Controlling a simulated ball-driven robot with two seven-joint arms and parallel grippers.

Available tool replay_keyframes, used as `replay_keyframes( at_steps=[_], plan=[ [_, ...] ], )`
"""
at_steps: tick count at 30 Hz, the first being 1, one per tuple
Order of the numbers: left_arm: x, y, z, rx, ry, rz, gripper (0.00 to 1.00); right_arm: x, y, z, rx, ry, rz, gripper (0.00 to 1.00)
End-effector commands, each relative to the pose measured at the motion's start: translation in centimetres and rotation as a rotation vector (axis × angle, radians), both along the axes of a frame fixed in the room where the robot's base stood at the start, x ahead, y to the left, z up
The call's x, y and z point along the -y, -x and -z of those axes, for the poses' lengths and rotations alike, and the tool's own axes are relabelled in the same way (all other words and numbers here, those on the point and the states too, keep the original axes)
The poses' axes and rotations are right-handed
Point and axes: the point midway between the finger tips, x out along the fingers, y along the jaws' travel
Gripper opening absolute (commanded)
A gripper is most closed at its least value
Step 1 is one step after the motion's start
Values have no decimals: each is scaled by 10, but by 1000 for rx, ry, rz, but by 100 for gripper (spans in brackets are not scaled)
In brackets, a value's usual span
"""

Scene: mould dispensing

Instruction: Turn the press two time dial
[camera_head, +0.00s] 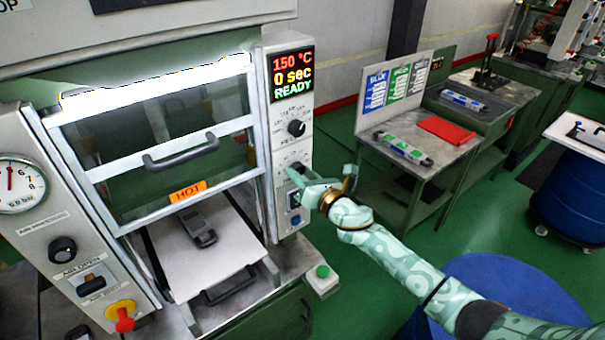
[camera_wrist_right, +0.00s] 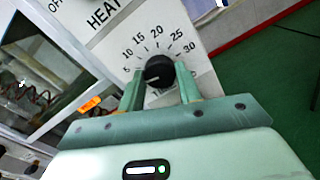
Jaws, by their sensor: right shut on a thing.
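The press's right-hand control panel (camera_head: 288,130) carries a display reading 150 °C, 0 sec, READY. The time dial (camera_wrist_right: 159,70) is a black knob with a scale from 5 to 30 around it. My right gripper (camera_wrist_right: 160,82) has its two green fingers on either side of this knob and is shut on it. In the head view my right gripper (camera_head: 296,174) reaches the panel's lower knob from the right and partly hides it. Another black knob (camera_head: 296,128) sits above it, under the display. My left gripper is not in view.
The press door (camera_head: 165,150) has a black handle and a HOT label. Below it a plate (camera_head: 205,262) holds a dark mould-like part. A green button (camera_head: 322,271) stands at the front corner. A side table (camera_head: 455,160) stands to the right.

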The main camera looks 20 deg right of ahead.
Motion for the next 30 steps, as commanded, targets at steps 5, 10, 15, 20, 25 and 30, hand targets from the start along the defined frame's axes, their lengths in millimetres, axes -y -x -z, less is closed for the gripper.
replay_keyframes(
  at_steps=[5,10,15,20,25,30],
  plan=[
    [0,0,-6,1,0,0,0,0,0,0,-57,-151,2,11],
    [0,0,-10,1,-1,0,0,0,0,-1,-112,-303,2,11],
    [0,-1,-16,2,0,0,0,0,0,-1,-168,-455,2,11],
    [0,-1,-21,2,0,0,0,0,0,-2,-219,-599,1,11],
    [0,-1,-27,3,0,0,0,0,0,-2,-273,-749,2,11],
    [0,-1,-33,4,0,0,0,1,0,-2,-330,-902,3,11]
  ],
)
